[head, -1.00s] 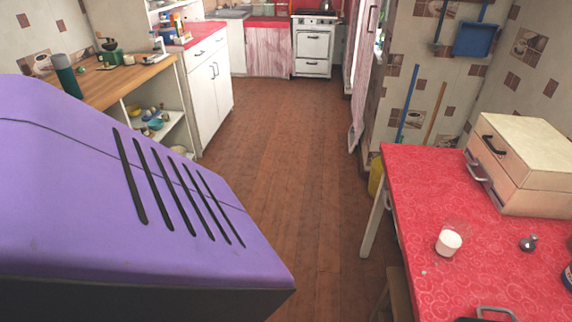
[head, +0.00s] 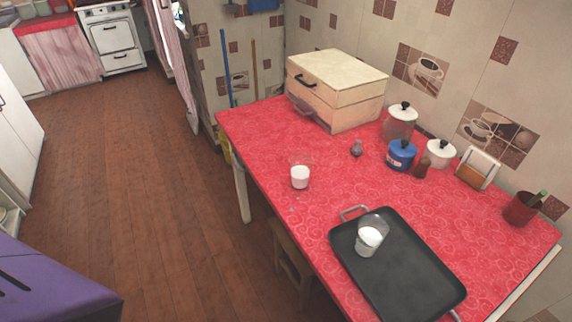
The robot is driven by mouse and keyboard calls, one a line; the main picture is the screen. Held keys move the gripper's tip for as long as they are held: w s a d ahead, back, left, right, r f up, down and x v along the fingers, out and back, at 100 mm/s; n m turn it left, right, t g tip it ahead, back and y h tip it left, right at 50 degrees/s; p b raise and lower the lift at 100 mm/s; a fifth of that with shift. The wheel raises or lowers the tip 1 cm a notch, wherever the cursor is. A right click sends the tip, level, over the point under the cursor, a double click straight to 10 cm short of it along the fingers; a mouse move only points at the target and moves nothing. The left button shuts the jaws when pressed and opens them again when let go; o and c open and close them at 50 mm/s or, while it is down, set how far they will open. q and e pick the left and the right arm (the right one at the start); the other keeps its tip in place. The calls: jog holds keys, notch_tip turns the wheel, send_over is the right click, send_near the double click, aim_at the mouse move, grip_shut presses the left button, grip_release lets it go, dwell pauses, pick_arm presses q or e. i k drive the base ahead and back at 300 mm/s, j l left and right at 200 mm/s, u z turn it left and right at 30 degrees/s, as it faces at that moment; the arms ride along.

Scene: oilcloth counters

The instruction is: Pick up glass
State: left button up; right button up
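Two glasses with white contents are in the head view. One glass (head: 300,175) stands upright on the red table near its left edge. The other glass (head: 369,238) is on the black tray (head: 410,275), near the tray's upper left part, and looks upright. Neither gripper is in view.
A stool (head: 290,262) is partly under the table. The floor (head: 150,190) at left is clear.

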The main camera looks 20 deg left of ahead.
aim_at(299, 178)
jog(key=j+z, duration=0.25)
jog(key=z, duration=0.15)
jog(key=k+j+z, duration=0.1)
jog(key=j+z, duration=0.15)
jog(key=z, duration=0.2)
jog(key=k+j+z, duration=0.1)
jog(key=z, duration=0.3)
jog(key=k+j+z, duration=0.2)
jog(key=j, duration=0.3)
jog(key=k+j+z, duration=0.2)
jog(key=k+j, duration=0.25)
jog(key=j, duration=0.45)
